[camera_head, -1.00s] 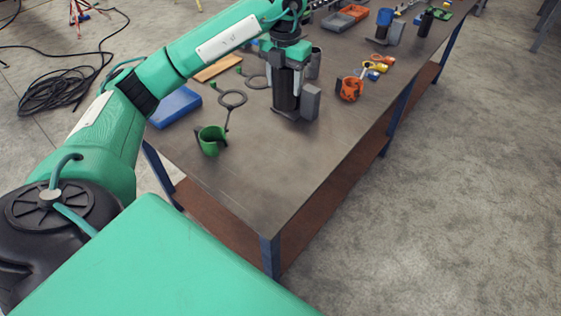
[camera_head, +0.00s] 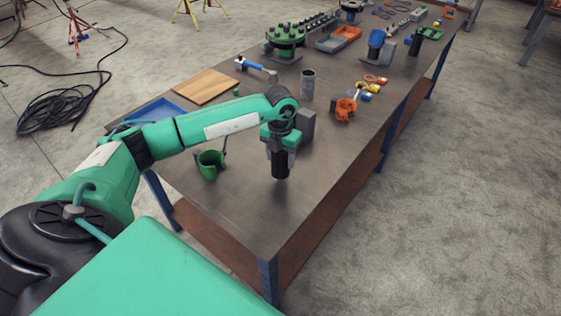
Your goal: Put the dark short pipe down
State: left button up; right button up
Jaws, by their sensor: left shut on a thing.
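The dark short pipe (camera_head: 280,165) is a black upright cylinder in the middle of the camera_head view. My left gripper (camera_head: 280,146) comes down on it from above and is shut on its upper part, which the gripper partly hides. The pipe's lower end is very near the tabletop (camera_head: 235,205); I cannot tell whether it touches. My right gripper is not in view.
A grey block (camera_head: 307,125) stands just behind the gripper. A green cup-like holder (camera_head: 210,165) is to the left, an orange one (camera_head: 345,109) to the right. A grey pipe (camera_head: 308,84) stands farther back. The front tabletop is clear.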

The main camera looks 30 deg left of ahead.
aim_at(281, 163)
pick_arm(q)
notch_tip(281, 163, down, 2)
jog(key=shift+f, duration=0.5)
jog(key=shift+f, duration=0.1)
jog(key=o, duration=0.8)
jog(key=shift+f, duration=0.1)
jog(key=o, duration=0.4)
jog(key=shift+o, duration=0.2)
